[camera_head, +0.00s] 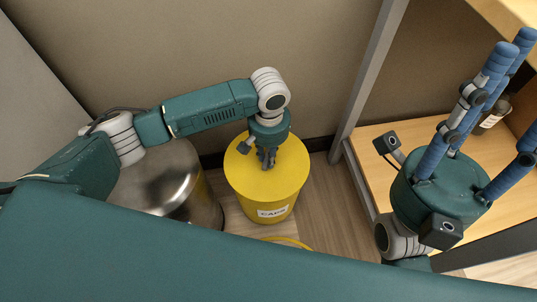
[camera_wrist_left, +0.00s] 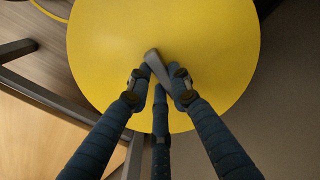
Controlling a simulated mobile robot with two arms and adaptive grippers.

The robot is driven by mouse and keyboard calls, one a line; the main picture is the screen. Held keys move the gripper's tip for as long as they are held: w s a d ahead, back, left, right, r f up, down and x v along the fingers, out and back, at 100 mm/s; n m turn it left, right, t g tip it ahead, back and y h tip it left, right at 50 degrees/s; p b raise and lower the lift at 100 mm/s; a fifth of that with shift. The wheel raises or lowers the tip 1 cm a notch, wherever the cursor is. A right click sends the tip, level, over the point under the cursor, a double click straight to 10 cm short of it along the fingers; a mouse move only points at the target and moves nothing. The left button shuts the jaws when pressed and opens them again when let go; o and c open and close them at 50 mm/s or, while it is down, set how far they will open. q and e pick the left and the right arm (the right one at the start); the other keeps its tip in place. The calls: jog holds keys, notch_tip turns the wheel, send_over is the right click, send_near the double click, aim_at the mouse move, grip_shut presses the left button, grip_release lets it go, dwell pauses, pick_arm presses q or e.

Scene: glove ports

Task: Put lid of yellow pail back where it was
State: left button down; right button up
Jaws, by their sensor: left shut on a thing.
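The yellow lid (camera_head: 262,180) is over the top of the yellow pail (camera_head: 246,207), which bears a "CAPS" label. The lid looks level and lined up with the pail; I cannot tell whether a thin gap lies between them. My left gripper (camera_head: 266,158) points down over the middle of the lid, shut on its handle. In the left wrist view the grey handle (camera_wrist_left: 156,66) shows between the fingertips (camera_wrist_left: 160,82), with the lid (camera_wrist_left: 110,50) filling the middle. My right gripper (camera_head: 515,90) is open and empty at the right, its blue fingers spread and pointing up.
A shiny metal bin (camera_head: 165,180) stands just left of the pail. A wooden shelf (camera_head: 378,185) with a grey post (camera_head: 365,85) is to the right, with a small dark bottle (camera_head: 494,112) on it. A yellow curved edge (camera_head: 291,241) shows on the floor in front, partly hidden by my body.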

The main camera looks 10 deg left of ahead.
pick_arm(q)
jog(key=shift+f, duration=0.5)
dwell(0.3)
jog(key=c, duration=1.5)
grip_release()
